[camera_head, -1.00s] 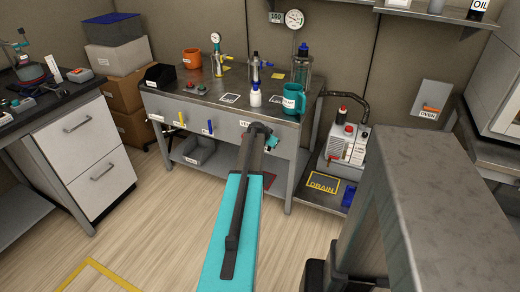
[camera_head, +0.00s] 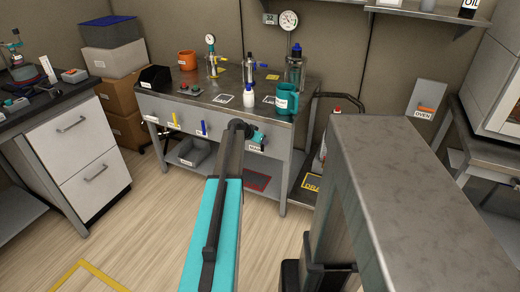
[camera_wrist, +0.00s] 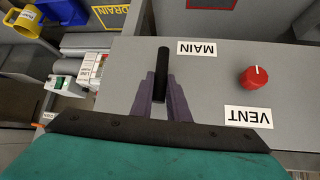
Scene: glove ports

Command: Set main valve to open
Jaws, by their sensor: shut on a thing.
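The main valve's black lever handle (camera_wrist: 162,62) stands out from a grey panel (camera_wrist: 115,60), beside the label MAIN (camera_wrist: 197,48), which reads upside down in the wrist view. My gripper (camera_wrist: 162,77) is shut on this handle, one finger on each side. The handle lies nearly upright in the wrist picture; its base is not clear. In the head view my gripper (camera_head: 258,139) is at the right part of the bench's front panel (camera_head: 225,129), and my arm hides most of the valve.
A red knob (camera_wrist: 254,77) labelled VENT sits beside MAIN. The panel also bears a yellow handle (camera_head: 175,120) and a blue handle (camera_head: 203,128). A teal mug (camera_head: 287,101) and white bottle (camera_head: 249,96) stand on the bench above. Open floor lies in front.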

